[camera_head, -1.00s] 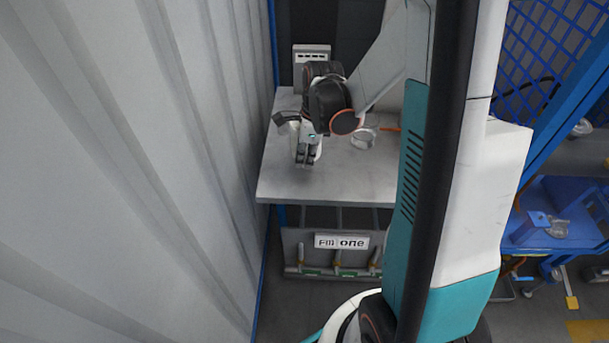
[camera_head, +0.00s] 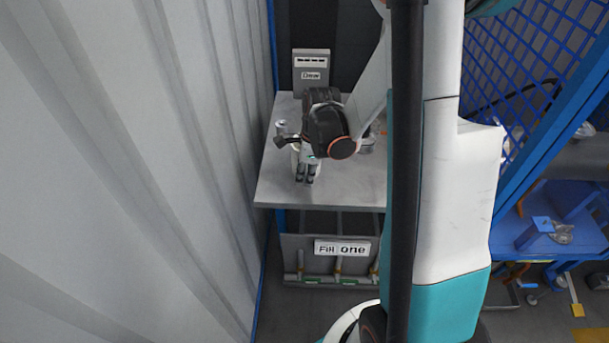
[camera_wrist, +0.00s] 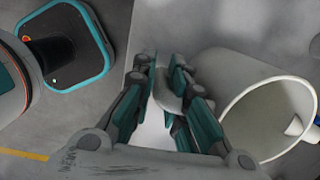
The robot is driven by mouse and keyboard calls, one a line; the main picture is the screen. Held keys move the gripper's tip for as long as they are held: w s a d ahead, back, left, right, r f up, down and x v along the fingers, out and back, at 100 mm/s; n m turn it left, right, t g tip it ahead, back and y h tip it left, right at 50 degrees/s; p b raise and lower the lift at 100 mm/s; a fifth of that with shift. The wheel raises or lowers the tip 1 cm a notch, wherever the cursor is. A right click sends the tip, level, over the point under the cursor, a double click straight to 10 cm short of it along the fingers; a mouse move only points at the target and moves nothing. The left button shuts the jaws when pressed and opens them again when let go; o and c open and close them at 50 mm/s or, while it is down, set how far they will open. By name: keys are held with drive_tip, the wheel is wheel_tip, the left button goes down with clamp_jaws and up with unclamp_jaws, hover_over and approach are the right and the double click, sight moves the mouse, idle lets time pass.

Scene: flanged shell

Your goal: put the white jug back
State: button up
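The white jug (camera_wrist: 265,105) fills the right of the wrist view, its open mouth facing right. Its curved handle lies between the two fingers of my gripper (camera_wrist: 166,85), which look closed around it. Finger contact is partly hidden. In the head view my gripper (camera_head: 307,176) is over the left front part of the grey table (camera_head: 345,190). A white part of the jug (camera_head: 295,158) shows just left of the fingers; the rest is hidden by my wrist. I cannot tell whether the jug touches the table.
A grey box marked "Done" (camera_head: 312,76) stands at the table's back. A small object (camera_head: 368,144) is partly hidden right of my wrist. A "Fill one" sign (camera_head: 342,248) is below the table. A corrugated wall (camera_head: 130,170) is close on the left, blue mesh (camera_head: 525,70) on the right.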

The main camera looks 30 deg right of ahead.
drive_tip(key=o, duration=0.4)
wheel_tip(320, 180, up, 12)
drive_tip(key=s+d+p, duration=0.1)
drive_tip(key=p, duration=0.3)
drive_tip(key=shift+d+p, duration=0.15)
drive_tip(key=shift+p, duration=0.15)
drive_tip(key=shift+s+r, duration=0.1)
